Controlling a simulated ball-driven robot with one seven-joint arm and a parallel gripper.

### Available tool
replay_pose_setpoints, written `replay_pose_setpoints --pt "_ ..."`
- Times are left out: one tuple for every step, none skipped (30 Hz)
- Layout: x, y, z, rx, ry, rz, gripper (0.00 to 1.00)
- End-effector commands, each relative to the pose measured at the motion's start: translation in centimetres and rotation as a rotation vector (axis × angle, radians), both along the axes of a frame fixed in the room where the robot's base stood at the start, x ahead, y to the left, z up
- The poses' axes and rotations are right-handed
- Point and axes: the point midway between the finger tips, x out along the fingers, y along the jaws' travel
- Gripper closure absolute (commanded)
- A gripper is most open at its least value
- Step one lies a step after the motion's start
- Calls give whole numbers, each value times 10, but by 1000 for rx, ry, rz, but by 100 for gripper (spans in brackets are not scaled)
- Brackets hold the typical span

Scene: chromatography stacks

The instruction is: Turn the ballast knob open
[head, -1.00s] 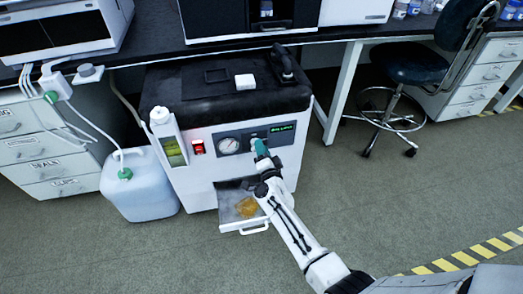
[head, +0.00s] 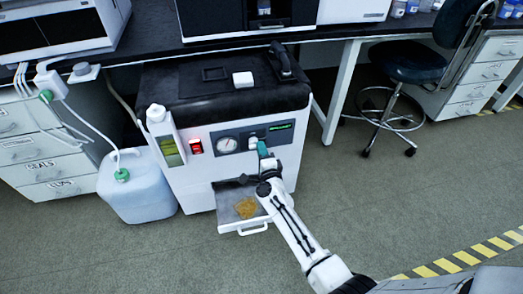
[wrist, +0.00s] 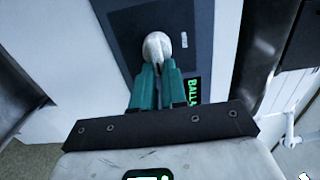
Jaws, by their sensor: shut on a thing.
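The ballast knob (wrist: 157,46) is a rounded white knob on the pump's dark grey panel. My gripper (wrist: 158,72) has its two teal fingers shut on the knob, one on each side. In the head view my gripper (head: 263,150) reaches the panel from the lower right, and the knob (head: 253,142) shows just left of the fingers. In the wrist view, the display (wrist: 193,90) reads "BALLA", with the rest hidden.
The white pump (head: 205,170) has a gauge (head: 227,144), a red lit switch (head: 196,146) and a pulled-out tray (head: 229,222) below my arm. A jug (head: 140,190) stands left. A stool (head: 407,65) stands right; the floor between is clear.

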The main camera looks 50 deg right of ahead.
Motion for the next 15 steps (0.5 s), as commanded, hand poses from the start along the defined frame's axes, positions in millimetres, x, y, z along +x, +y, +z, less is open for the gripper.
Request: replay_pose_setpoints --pt "0 0 -1 4 1 1 100" --pt "0 0 -2 4 1 1 100" --pt "0 0 -1 4 1 1 100" --pt "0 0 -1 5 0 1 100" --pt "0 0 -1 5 0 1 100" --pt "0 0 -1 5 0 1 100" --pt "0 0 -1 4 1 1 100" --pt "0 0 -1 5 0 1 100" --pt "0 0 -1 5 0 1 100" --pt "0 0 -1 4 1 1 84" --pt "0 0 -1 4 1 1 82" --pt "0 0 -1 4 1 1 78" --pt "0 0 -1 4 1 1 75" --pt "0 0 -1 4 0 1 72" --pt "0 0 -1 3 1 1 68"
